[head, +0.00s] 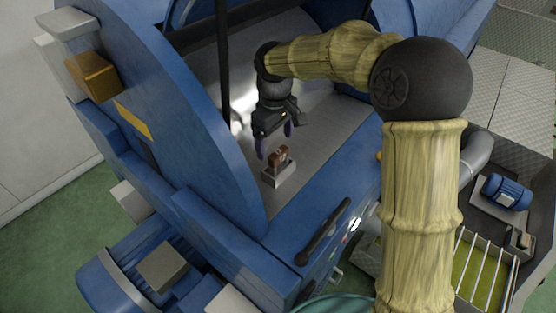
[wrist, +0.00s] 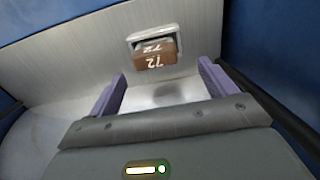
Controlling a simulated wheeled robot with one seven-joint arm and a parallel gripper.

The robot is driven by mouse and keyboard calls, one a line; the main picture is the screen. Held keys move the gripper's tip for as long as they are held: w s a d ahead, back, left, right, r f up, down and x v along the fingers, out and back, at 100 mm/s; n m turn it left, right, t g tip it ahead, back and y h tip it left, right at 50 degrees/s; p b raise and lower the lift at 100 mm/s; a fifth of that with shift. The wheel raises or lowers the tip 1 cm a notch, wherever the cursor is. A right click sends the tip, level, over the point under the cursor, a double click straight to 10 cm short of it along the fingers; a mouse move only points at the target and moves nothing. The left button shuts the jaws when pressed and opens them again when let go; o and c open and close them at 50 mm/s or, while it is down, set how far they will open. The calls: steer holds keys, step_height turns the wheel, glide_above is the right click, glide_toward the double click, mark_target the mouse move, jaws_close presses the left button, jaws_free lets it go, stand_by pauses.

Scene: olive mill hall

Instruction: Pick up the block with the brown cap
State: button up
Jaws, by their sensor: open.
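The block with the brown cap (head: 279,155) stands on the grey metal floor inside the blue machine. It has a light grey lower body, and its brown top carries white markings. In the wrist view the brown cap (wrist: 156,59) shows the number 72, upside down, beyond the fingertips. My gripper (head: 275,142) is above the block, pointing down, with its two purple fingers apart. In the wrist view my gripper (wrist: 161,82) is open and empty, and the block is not between the fingers.
The blue machine's curved side wall (head: 190,110) rises close on the left. A dark vertical bar (head: 223,60) stands behind my gripper. A blue front ledge with a black handle (head: 322,232) lies nearer. The grey metal floor (head: 325,150) right of the block is clear.

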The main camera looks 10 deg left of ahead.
mark_target(279, 152)
steer(key=shift+f, duration=0.8)
steer(key=f+p, duration=0.1)
steer(key=f, duration=0.1)
steer(key=d+f+p, duration=0.1)
steer(key=f, duration=0.1)
steer(key=shift+w+p, duration=0.15)
steer(key=shift+p, duration=0.25)
steer(key=shift+a+f, duration=0.1)
steer(key=shift+f, duration=0.45)
steer(key=c, duration=1.2)
steer(key=shift+r+b, duration=0.15)
steer(key=shift+b, duration=0.25)
